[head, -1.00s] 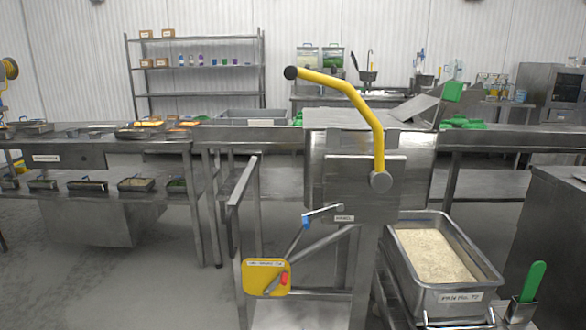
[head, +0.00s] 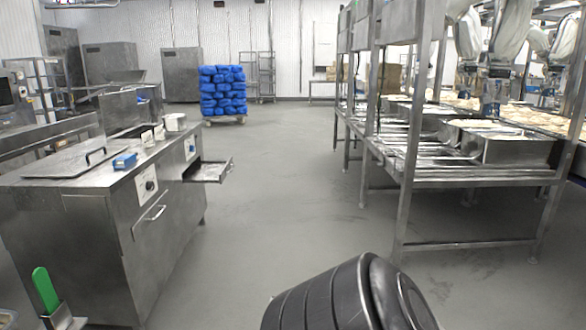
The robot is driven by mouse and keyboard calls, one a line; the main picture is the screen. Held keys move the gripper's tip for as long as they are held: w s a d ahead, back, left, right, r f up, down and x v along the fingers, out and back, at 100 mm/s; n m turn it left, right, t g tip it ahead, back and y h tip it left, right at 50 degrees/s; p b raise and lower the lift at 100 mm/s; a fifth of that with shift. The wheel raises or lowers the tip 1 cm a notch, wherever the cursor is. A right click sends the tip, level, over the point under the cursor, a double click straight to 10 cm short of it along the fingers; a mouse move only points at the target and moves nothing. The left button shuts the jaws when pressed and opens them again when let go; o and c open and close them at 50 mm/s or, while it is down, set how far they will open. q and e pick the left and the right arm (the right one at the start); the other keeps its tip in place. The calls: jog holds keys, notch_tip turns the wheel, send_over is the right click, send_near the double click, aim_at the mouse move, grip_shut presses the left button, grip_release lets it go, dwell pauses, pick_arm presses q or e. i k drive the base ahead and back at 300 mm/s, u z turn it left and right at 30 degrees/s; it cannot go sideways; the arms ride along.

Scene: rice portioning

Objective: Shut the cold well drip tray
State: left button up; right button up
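A shallow metal tray (head: 212,171) sticks out, open, from the right side of a steel counter unit (head: 165,215) at the left of the head view. It looks like the drip tray, but no label on it can be read. The tray's far end reaches out over the aisle floor, and its near part meets the cabinet face. Neither of my grippers is in view, so nothing of mine is seen touching the tray.
A green-handled tool (head: 45,289) stands at the lower left. Steel racks with trays (head: 465,184) line the right side. A pallet of blue sacks (head: 222,91) stands at the back. The grey floor (head: 275,190) between counter and racks is clear.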

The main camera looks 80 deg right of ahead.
aim_at(199, 171)
jog(key=z, duration=2.45)
jog(key=i, duration=1.8)
jog(key=u, duration=0.2)
jog(key=i, duration=2.5)
jog(key=u, duration=0.7)
jog(key=i, duration=0.7)
jog(key=u, duration=0.1)
